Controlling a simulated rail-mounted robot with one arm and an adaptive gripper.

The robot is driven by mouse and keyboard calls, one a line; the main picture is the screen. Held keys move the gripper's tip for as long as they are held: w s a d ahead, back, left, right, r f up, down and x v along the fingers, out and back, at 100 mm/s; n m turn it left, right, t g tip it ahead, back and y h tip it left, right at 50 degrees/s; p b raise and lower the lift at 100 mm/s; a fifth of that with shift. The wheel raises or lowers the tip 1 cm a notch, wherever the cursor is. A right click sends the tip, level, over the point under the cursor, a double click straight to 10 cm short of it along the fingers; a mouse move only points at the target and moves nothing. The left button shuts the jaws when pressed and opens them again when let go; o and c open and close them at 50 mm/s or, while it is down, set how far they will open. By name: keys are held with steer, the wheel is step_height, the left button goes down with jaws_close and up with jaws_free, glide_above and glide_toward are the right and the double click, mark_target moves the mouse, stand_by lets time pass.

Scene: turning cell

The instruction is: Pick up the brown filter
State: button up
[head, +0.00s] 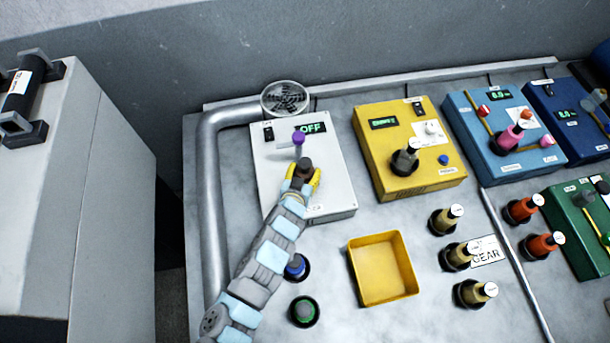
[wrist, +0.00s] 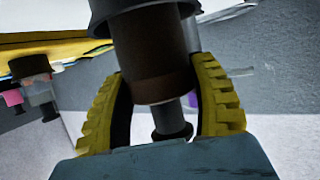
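My gripper (head: 303,180) has two ribbed yellow fingers, one on each side of the filter. In the wrist view the fingers of my gripper (wrist: 160,85) bow around it and their tips lie against its sides. I cannot tell whether the filter is still seated on the box.
A purple-topped lever (head: 298,138) stands on the white box, just beyond the filter. A yellow box (head: 440,165) is to the right. A yellow tray (head: 383,268), apparently empty, lies in front. Blue-topped (head: 296,267) and green-topped (head: 304,311) pieces stand beside my arm.

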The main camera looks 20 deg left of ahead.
mark_target(304, 169)
steer(key=shift+c, duration=0.8)
steer(key=shift+r, duration=0.1)
steer(key=shift+r, duration=0.3)
steer(key=r, duration=0.3)
steer(key=shift+s, duration=0.25)
steer(key=s+d+r+p, duration=0.3)
steer(key=s+r, duration=0.6)
steer(key=s, duration=0.3)
steer(key=shift+s+d+r+p, duration=0.15)
steer(key=shift+s+d+p, duration=0.2)
steer(key=shift+d, duration=0.55)
